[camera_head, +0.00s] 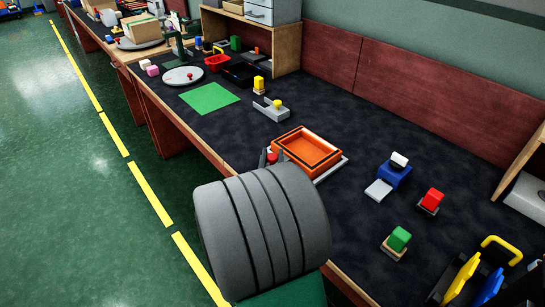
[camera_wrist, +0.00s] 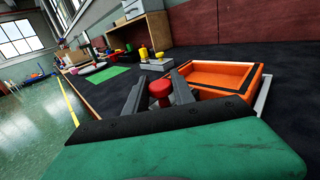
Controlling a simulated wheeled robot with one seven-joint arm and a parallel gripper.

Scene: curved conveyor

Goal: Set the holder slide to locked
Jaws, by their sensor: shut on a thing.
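An orange tray (camera_head: 307,150) sits in a light grey holder (camera_head: 334,170) on the dark bench top. Both show at the right in the wrist view, the tray (camera_wrist: 212,77) close beside my gripper and the holder's rim (camera_wrist: 264,96) along its far right side. A red round knob (camera_wrist: 159,89) stands at the tray's left side. My gripper (camera_wrist: 160,92) is shut on the red knob, with one dark finger on each side. In the head view the knob (camera_head: 271,158) is partly covered by my grey wrist. The slide under the knob is hidden, so its position cannot be told.
A grey bracket with a yellow knob (camera_head: 277,105) stands behind the tray. A green mat (camera_head: 209,97) lies farther back.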

